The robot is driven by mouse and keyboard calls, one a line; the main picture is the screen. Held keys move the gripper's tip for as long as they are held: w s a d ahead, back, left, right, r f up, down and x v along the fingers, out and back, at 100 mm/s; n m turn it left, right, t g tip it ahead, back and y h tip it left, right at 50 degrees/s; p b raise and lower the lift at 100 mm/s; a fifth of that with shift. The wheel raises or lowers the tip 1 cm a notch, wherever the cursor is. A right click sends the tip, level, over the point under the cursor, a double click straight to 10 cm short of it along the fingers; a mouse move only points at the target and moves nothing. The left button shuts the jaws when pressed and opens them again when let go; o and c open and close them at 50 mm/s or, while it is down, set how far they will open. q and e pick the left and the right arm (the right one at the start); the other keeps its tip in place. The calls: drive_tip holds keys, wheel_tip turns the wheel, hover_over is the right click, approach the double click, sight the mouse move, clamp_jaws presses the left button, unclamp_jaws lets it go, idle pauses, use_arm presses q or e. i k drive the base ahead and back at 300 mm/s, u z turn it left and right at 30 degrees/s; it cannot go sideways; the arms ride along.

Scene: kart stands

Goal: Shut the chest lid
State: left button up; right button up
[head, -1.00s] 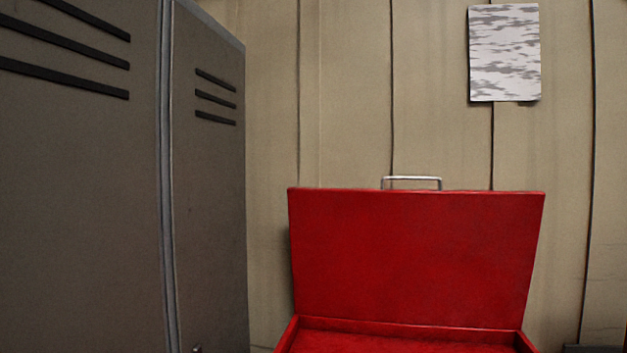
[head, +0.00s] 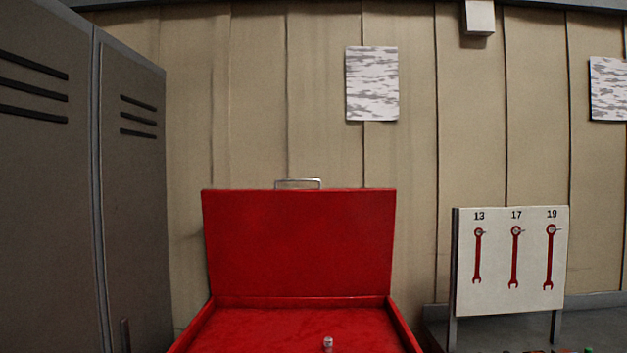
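The red chest (head: 402,331) stands against the wall in the lower middle of the head view. Its lid (head: 300,240) is raised upright at the back, with a metal handle (head: 298,184) on its top edge. A small light-coloured object (head: 328,344) shows inside the chest near the bottom of the picture; I cannot tell what it is. The chest's front is cut off by the bottom edge. Neither of my grippers is in view.
A grey locker (head: 130,200) stands close on the left of the chest. On the right, a white board (head: 510,260) with red wrenches marked 13, 17 and 19 stands on a grey bench top (head: 597,331). Small items sit at the bottom right edge.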

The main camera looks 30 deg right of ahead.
sight(319, 242)
drive_tip(key=k, duration=0.1)
drive_tip(key=z, duration=1.35)
